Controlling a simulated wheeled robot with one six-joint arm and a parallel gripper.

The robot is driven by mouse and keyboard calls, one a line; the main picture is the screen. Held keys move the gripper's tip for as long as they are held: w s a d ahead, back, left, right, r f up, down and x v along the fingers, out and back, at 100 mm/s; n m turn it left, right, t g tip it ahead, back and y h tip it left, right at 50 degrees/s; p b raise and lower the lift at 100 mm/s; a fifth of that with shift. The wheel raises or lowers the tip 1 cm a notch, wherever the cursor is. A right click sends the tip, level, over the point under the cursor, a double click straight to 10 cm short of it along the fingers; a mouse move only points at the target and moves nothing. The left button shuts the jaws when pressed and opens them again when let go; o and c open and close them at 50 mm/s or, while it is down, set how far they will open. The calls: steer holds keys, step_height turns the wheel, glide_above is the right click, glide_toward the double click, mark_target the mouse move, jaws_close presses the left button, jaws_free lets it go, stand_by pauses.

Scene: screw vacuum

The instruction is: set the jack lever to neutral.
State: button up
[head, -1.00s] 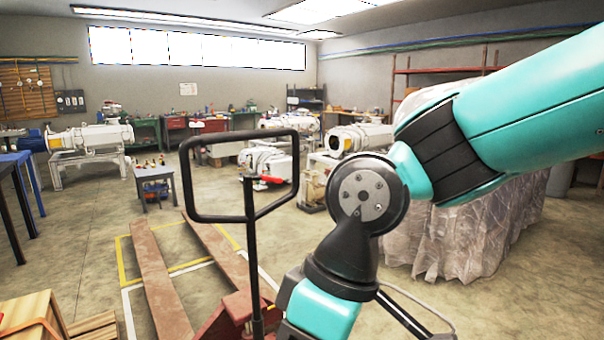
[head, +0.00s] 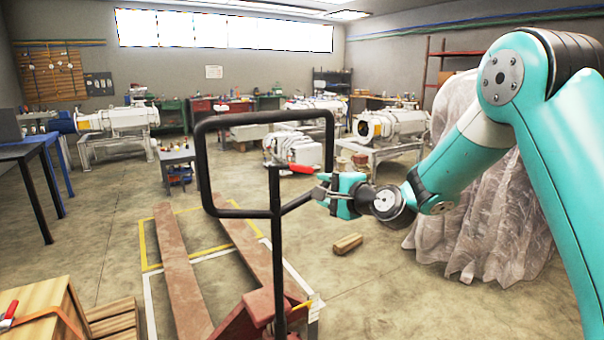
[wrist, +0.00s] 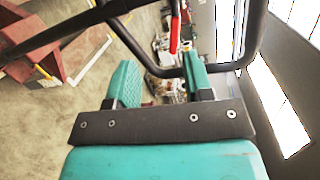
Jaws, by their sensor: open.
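The pallet jack's black loop handle (head: 204,160) stands upright in the middle of the head view, above a red base (head: 250,312) and two long forks (head: 178,270). My gripper (head: 326,193) is just right of and a little below the lever in the head view. In the wrist view my gripper (wrist: 158,72) has its two teal fingers apart, with nothing clearly held between them.
The handle bar passes close to my fingers in the wrist view. A plastic-covered object (head: 490,225) stands at the right, near my arm. A wooden crate (head: 42,305) is at the lower left.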

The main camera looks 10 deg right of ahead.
mark_target(303, 170)
steer(key=w+d+f+m+t+h, duration=0.1)
steer(key=w+d+m+t+h, duration=0.1)
steer(key=w+d+m, duration=0.15)
steer(key=p+x, duration=0.5)
steer(key=x, duration=1.1)
steer(key=shift+w+a, duration=0.1)
steer(key=shift+w, duration=0.05)
steer(key=shift+c, duration=0.2)
